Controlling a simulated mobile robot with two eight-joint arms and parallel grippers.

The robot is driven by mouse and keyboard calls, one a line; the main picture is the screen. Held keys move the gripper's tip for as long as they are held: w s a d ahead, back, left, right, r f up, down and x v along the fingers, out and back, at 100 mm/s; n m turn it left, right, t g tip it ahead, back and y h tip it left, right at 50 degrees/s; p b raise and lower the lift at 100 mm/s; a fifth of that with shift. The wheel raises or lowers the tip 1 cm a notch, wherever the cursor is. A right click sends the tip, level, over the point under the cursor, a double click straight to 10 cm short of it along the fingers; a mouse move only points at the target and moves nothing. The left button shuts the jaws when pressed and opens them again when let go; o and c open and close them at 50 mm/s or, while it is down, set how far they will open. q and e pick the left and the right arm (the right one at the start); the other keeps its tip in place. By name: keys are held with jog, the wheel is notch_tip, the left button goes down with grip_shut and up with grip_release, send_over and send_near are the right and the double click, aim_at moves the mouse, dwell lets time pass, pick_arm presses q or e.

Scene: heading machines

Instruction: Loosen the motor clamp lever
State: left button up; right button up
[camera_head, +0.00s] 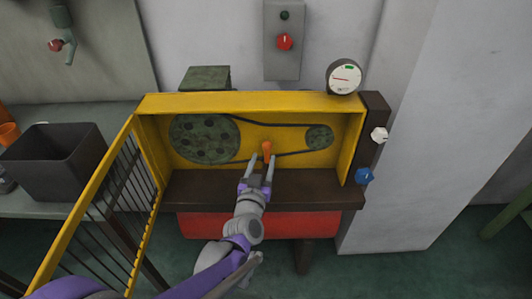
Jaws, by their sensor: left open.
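The orange lever (267,149), which looks like the motor clamp lever, stands roughly upright inside the yellow housing (240,102), between the large green pulley (204,138) and the small green pulley (319,137). A dark belt (270,125) runs around both pulleys. My left gripper (262,165) is open, with its two fingers pointing up toward the lever and its tips at the lever's lower end. I cannot tell whether the fingers touch the lever. The lever's base is partly hidden by the fingers. My right gripper is not in view.
The barred yellow guard door (91,205) stands open on the left. A black bin (58,161) sits on the bench beyond it. A round gauge (343,77), a white knob (379,135) and a blue knob (364,176) are at the right. A red button (285,42) is on the wall panel.

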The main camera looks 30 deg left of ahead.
aim_at(266, 150)
pick_arm(q)
jog(key=shift+x, duration=2.4)
grip_shut()
